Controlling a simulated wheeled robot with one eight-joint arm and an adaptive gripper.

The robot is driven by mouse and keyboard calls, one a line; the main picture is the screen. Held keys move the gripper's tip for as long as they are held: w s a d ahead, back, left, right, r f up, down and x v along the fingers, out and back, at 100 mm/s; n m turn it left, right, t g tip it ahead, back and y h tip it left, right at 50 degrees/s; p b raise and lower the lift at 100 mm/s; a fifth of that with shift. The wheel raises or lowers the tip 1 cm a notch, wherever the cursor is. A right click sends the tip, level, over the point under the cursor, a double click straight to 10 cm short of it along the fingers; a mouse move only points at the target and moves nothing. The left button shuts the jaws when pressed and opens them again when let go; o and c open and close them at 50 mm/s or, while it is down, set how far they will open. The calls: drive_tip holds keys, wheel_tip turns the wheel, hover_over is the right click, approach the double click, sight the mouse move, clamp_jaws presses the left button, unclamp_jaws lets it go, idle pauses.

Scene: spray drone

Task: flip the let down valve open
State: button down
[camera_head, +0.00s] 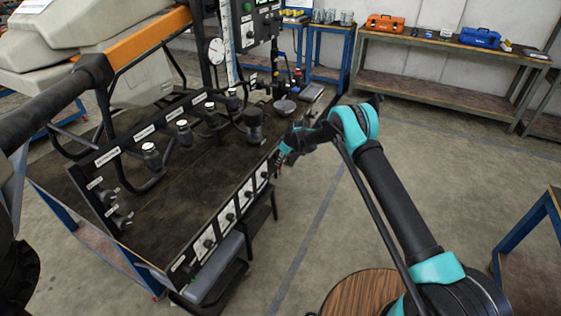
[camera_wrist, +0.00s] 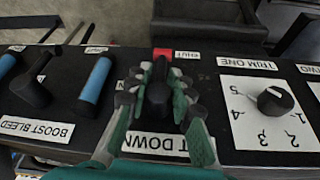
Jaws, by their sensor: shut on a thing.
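The let down valve's black handle (camera_wrist: 158,92) sits between the two fingers of my gripper (camera_wrist: 158,88) in the wrist view. My gripper is shut on it, with green-and-grey fingers on both sides. The handle runs up the picture towards a red patch (camera_wrist: 162,52) beside a label reading SHUT (camera_wrist: 186,55). The let down label (camera_wrist: 150,142) is partly covered by my fingers. In the head view my gripper (camera_head: 281,157) is at the right edge of the bench panel; the valve cannot be made out there.
Left of the valve in the wrist view are blue handles (camera_wrist: 95,79) and a boost bleed label (camera_wrist: 38,128). A trim one dial (camera_wrist: 275,100) is on the right. In the head view, the bench (camera_head: 150,215) carries several fittings. Open floor (camera_head: 300,235) lies right of it.

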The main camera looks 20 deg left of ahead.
drive_tip(key=shift+t, duration=0.3)
drive_tip(key=shift+n+t, duration=0.3)
drive_tip(key=shift+t, duration=0.7)
drive_tip(key=t, duration=0.2)
drive_tip(key=n+t, duration=0.1)
drive_tip(key=t, duration=0.1)
drive_tip(key=shift+w+r, duration=0.1)
drive_tip(key=shift+w, duration=0.2)
drive_tip(key=t, duration=0.2)
drive_tip(key=n+t, duration=0.1)
drive_tip(key=t, duration=0.3)
drive_tip(key=shift+w+r+y, duration=0.25)
drive_tip(key=shift+r+y, duration=0.05)
drive_tip(key=shift+n, duration=0.3)
drive_tip(key=c, duration=1.6)
unclamp_jaws()
